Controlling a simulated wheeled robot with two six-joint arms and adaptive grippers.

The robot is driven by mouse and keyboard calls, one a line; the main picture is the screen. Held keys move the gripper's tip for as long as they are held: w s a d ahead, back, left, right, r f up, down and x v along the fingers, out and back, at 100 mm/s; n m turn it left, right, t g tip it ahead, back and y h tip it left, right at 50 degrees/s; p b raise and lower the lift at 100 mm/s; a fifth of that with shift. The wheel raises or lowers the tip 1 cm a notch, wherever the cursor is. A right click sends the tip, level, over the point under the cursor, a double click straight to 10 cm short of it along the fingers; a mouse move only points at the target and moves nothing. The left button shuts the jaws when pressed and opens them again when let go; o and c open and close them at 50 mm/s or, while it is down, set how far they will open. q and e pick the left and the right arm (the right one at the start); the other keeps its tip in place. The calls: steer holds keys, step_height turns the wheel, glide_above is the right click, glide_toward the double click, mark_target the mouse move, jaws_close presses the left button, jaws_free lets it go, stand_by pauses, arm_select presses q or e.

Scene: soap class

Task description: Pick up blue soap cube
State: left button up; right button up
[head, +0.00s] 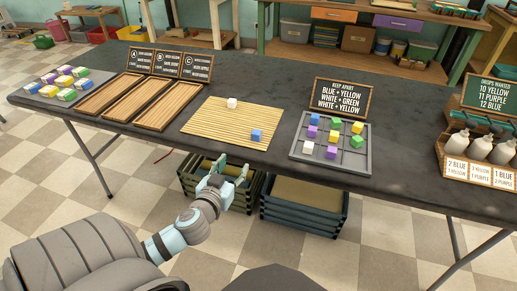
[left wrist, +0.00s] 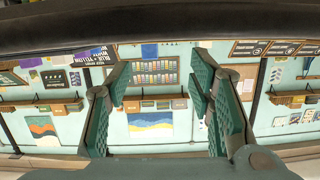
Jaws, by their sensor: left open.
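A blue soap cube (head: 257,135) lies near the front right of a slatted bamboo mat (head: 215,118), with a white cube (head: 232,103) farther back on it. Another blue cube (head: 315,119) sits in a grey gridded tray (head: 330,158) among white, yellow, green and purple cubes. My left gripper (head: 227,166) is open and empty, in front of and below the table edge, short of the mat. Its spread fingers (left wrist: 160,80) show in the left wrist view with nothing between them. My right gripper is not seen.
The dark table (head: 400,150) has a front edge between my gripper and the cubes. Crates (head: 300,205) stand beneath it. Three wooden trays (head: 140,102) lie left of the mat. A keep-apart sign (head: 342,98) stands behind the grid. Bottles (head: 480,145) are at the right.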

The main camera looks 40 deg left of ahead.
mark_target(255, 135)
arm_select(q)
steer(key=shift+t, duration=0.4)
steer(key=r+x, duration=0.1)
steer(key=x, duration=0.3)
steer(key=d+b+x, duration=0.1)
steer(key=x, duration=0.4)
steer(key=w+r+b+x, duration=0.1)
steer(key=x, duration=0.4)
steer(key=shift+d+r, duration=0.25)
steer(key=shift+r, duration=0.1)
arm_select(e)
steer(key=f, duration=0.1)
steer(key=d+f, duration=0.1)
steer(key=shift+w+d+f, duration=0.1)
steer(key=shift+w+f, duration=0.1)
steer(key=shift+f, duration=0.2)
arm_select(q)
steer(key=shift+s, duration=0.1)
steer(key=c, duration=1)
